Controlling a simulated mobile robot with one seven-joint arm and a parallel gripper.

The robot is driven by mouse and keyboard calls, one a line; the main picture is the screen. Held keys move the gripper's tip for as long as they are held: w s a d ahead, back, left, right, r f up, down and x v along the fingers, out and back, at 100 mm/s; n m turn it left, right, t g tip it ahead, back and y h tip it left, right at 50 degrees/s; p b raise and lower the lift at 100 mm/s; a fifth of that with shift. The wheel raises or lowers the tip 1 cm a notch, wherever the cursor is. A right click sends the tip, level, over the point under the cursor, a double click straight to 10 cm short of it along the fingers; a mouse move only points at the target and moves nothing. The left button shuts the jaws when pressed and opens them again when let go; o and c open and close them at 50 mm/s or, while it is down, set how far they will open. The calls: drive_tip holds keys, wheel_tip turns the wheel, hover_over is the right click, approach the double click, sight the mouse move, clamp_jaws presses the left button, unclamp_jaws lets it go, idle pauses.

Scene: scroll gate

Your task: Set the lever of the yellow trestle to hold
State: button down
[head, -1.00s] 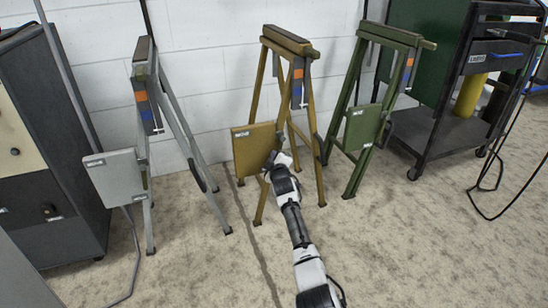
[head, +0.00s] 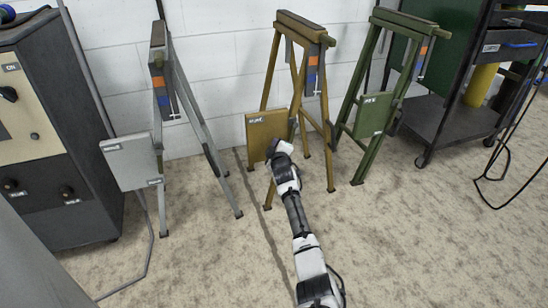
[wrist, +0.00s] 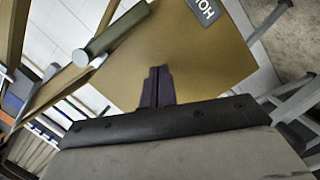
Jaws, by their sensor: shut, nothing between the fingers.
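The yellow trestle (head: 271,72) stands in the middle of the head view, against the white wall. A yellow plate (head: 264,132) with a small label hangs low on its left side.
A grey trestle (head: 187,100) stands to the left and a green trestle (head: 371,148) to the right, each with a similar plate. A dark cabinet (head: 50,150) is at far left, a black cart (head: 440,122) at far right. The front carpet is mostly clear; cables lie at both sides.

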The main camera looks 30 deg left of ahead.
drive_tip(key=f+p+v, duration=0.1)
drive_tip(key=p+v, duration=0.8)
drive_tip(key=shift+d+p, duration=0.3)
drive_tip(key=shift+p, duration=0.1)
drive_tip(key=shift+s+r, duration=0.1)
drive_tip(key=shift+r, duration=0.05)
